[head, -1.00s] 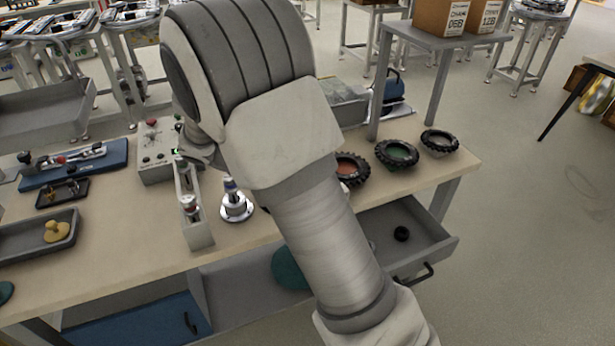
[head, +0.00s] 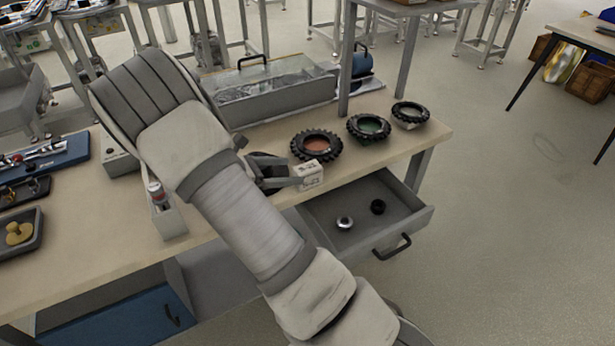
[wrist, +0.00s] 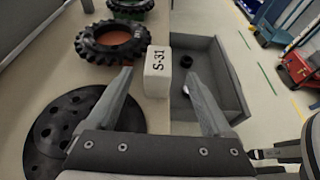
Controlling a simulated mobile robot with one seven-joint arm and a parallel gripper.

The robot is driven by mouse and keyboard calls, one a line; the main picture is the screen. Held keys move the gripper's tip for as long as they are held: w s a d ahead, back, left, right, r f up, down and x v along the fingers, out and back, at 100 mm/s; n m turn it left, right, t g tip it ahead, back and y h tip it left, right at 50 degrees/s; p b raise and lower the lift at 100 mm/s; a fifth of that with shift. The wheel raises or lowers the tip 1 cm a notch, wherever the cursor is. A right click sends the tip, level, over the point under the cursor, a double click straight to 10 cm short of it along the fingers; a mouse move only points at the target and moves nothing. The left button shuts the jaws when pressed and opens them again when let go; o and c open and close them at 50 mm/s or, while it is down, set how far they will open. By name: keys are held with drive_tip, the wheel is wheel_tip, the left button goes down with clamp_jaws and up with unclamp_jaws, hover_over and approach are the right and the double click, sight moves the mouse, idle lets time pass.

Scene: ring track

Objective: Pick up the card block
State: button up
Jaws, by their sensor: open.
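The card block (head: 309,175) is a small white block with dark print, on the table near its front edge above the open drawer. In the wrist view the white block (wrist: 157,73) reads "S-31" and stands just ahead of my fingertips, between their lines. My gripper (wrist: 159,88) is open and empty, with one finger on each side of the block's line. In the head view my gripper (head: 290,183) is partly hidden by my arm, its fingertips close to the block. I cannot tell whether a finger touches it.
Three black tyres stand behind the block, the nearest with an orange centre (head: 316,146). An open grey drawer (head: 400,213) juts out below the front edge, holding a silver piece (head: 344,222) and a black piece (head: 378,207). A dark disc with holes (wrist: 78,135) lies left of my gripper.

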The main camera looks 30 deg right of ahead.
sight(300, 170)
drive_tip(key=shift+b+x, duration=0.4)
drive_tip(key=shift+x, duration=3.1)
drive_tip(key=shift+w+a+f, duration=0.1)
drive_tip(key=shift+w, duration=0.05)
clamp_jaws()
